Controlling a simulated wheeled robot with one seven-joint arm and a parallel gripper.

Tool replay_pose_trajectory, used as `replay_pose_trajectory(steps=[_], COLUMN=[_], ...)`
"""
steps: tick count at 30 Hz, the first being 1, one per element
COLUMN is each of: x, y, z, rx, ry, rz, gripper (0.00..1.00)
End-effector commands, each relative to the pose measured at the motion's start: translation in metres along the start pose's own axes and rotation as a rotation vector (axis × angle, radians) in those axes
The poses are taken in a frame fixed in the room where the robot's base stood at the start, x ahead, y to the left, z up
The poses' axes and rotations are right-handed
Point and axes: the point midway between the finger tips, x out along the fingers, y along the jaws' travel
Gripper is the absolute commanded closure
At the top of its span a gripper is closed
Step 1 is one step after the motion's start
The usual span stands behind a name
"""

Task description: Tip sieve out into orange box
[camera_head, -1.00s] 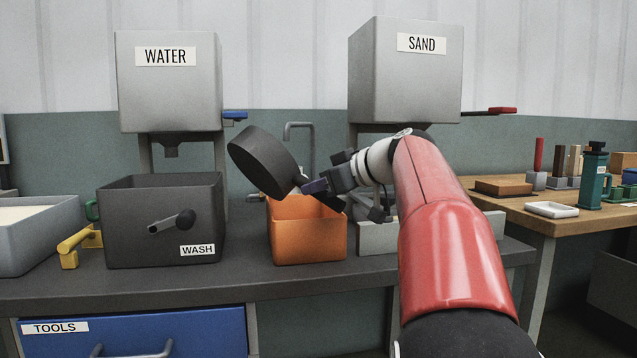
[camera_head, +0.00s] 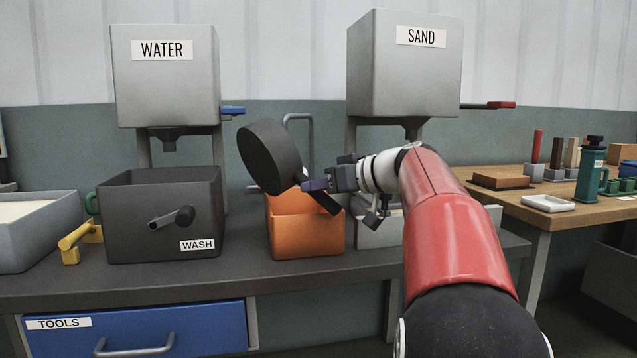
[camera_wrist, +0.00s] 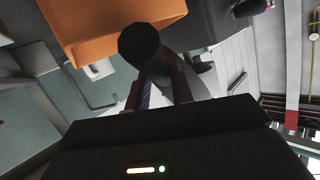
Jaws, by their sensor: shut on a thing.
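The sieve (camera_head: 270,157) is a dark round pan with a short dark handle (camera_head: 327,202). In the head view it is tipped steeply, nearly on edge, above the left part of the orange box (camera_head: 306,238). My gripper (camera_head: 316,185) is shut on the handle, just above the box. The inside of the sieve faces away, so its contents are hidden. The box stands upright on the bench, and its inside is mostly hidden. In the wrist view, the handle's dark end (camera_wrist: 138,42) is between the fingers, with the orange box (camera_wrist: 90,35) behind it.
The dark WASH tub (camera_head: 135,235) stands left of the box. The WATER hopper (camera_head: 165,90) and the SAND hopper (camera_head: 400,80) stand behind. A grey tray (camera_head: 375,235) is right of the box, partly behind my arm.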

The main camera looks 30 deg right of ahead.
Motion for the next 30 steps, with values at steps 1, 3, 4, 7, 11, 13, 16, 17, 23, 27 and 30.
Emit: replay_pose_trajectory(steps=[1,3,4,7,11,13,16,17,23,27,30], x=[-0.001,-0.001,-0.001,-0.001,-0.001,-0.001,-0.001,-0.001,-0.001,-0.001,-0.003], y=[0.000,0.000,0.000,0.001,0.005,0.006,0.009,0.009,0.014,0.018,0.020], z=[-0.002,-0.003,-0.003,-0.002,0.002,0.004,0.005,0.006,0.009,0.011,0.010], rx=[0.010,0.023,0.029,0.047,0.076,0.090,0.110,0.117,0.159,0.232,0.343], ry=[0.004,0.009,0.011,0.016,0.025,0.030,0.036,0.038,0.051,0.073,0.107], rz=[-0.003,-0.008,-0.010,-0.016,-0.027,-0.033,-0.039,-0.041,-0.057,-0.081,-0.122], gripper=[1.00,1.00,1.00,1.00,1.00,1.00,1.00,1.00,1.00,1.00,1.00])
